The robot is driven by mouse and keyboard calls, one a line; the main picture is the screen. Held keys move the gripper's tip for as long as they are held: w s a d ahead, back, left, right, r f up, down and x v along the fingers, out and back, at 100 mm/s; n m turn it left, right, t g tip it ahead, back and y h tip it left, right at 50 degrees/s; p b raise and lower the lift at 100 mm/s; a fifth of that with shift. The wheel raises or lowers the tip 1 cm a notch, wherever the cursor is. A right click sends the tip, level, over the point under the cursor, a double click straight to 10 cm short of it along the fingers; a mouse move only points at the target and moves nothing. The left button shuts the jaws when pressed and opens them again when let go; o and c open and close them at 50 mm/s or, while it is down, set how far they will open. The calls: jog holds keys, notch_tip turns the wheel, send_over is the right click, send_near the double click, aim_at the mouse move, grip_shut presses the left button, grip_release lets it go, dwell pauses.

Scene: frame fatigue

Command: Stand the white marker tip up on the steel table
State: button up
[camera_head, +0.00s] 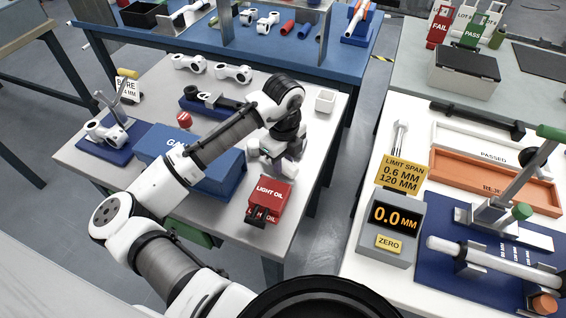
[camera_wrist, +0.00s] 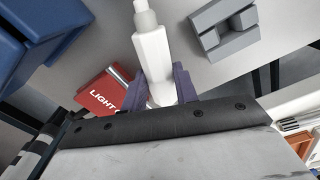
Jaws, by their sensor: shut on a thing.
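The white marker (camera_wrist: 153,55) shows in the wrist view between the two dark fingers of my gripper (camera_wrist: 160,90). Its thick white body lies between the fingers, and a narrower stepped end points to the top of the picture. My gripper is shut on it. In the head view my gripper (camera_head: 280,155) hangs over the steel table (camera_head: 225,225), and I cannot make out the marker there. The table's bare grey top (camera_wrist: 105,25) also shows behind the marker in the wrist view. I cannot tell whether the marker touches the table.
A red LIGHT OIL box (camera_head: 270,198) stands close in front of my gripper. A large blue box (camera_head: 205,172) is to its left. A grey notched block (camera_wrist: 222,28) lies near the marker. The table's right edge is close.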

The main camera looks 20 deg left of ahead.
aim_at(284, 162)
notch_tip(284, 162, up, 19)
jog(key=b, duration=0.1)
jog(key=shift+f, duration=0.1)
jog(key=o, duration=0.4)
jog(key=shift+c, duration=0.2)
grip_shut()
jog(key=shift+a, duration=0.1)
